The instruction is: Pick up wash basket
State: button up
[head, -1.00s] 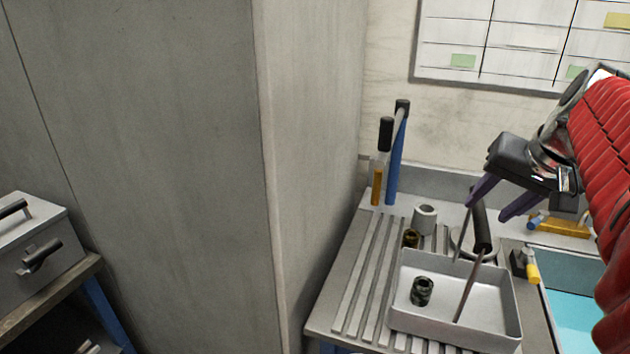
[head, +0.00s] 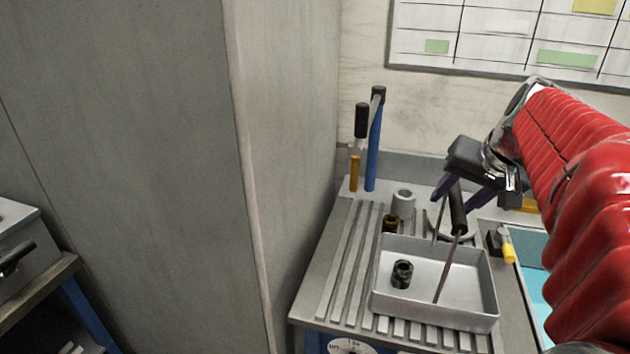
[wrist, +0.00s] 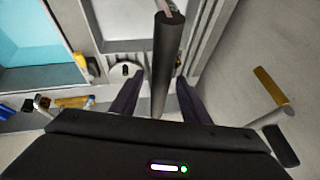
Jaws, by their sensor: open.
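The wash basket (head: 470,317) is a grey metal tray on the ribbed drainboard, with two thin rods rising to a black handle (head: 457,208). A dark ring-shaped part (head: 402,273) stands inside it. My gripper (head: 454,199) is open, its purple fingers at the level of the handle's top. In the wrist view the handle (wrist: 167,65) runs as a black bar between the two spread fingers (wrist: 155,84), with gaps on both sides. No grip on it shows. The head view partly hides the right finger behind the handle.
A teal-filled sink (head: 533,275) adjoins the drainboard on the right, with a yellow-tipped fitting (head: 507,247). A pale cylinder (head: 403,199) and a brass piece (head: 391,223) stand behind the basket. Blue and yellow-handled tools (head: 374,150) stand at the back left. A grey cabinet wall (head: 130,170) rises left.

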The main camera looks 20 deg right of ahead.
jog(key=shift+f, duration=0.25)
dwell(0.5)
jog(key=shift+c, duration=0.3)
grip_shut()
dwell(1.0)
